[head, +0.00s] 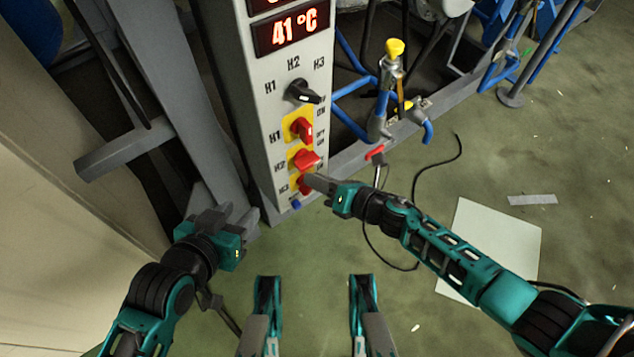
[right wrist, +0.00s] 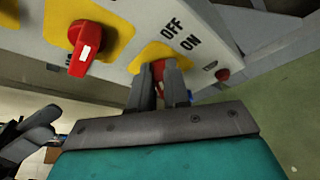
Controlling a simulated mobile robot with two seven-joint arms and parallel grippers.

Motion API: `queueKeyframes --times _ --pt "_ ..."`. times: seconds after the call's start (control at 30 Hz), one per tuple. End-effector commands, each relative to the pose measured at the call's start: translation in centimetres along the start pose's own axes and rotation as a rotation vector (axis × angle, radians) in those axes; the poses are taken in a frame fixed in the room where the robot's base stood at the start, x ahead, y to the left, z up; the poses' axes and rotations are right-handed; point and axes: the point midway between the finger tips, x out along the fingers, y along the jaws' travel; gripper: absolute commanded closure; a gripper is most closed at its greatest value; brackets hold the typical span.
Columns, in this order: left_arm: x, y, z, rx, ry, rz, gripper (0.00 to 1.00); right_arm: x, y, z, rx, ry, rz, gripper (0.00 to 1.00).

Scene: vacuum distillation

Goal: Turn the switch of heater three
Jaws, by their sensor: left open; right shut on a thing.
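The grey control panel (head: 292,90) stands upright in the head view, with a 41 °C display and labels H1, H2 and H3. The heater three switch, a red knob on a yellow plate (head: 306,178), is lowest of the red knobs. My right gripper (head: 312,182) is at this knob, its fingers shut on it. In the right wrist view the red knob (right wrist: 159,68) shows between the fingers, mostly hidden, beside the OFF and ON labels. My left gripper (head: 212,220) is open and empty, left of the panel base.
The heater two knob (head: 306,159) and heater one knob (head: 305,131) sit just above. A black selector (head: 303,92) is higher up. A blue button (head: 296,204) is below. A grey metal frame is at left; a cable and white sheet (head: 497,247) lie on the green floor.

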Motion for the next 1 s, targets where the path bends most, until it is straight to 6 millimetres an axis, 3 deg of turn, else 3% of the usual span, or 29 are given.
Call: queueKeyframes --times 0.6,1.0 --pt "0.3 0.1 -0.4 -0.004 0.012 0.005 0.57 0.2 -1.6 -0.5 0.539 0.0 0.22 1.0" --pt "0.3 0.1 -0.4 -0.005 0.012 0.004 0.57 0.3 -2.0 -0.8 0.756 0.0 0.312 1.0"
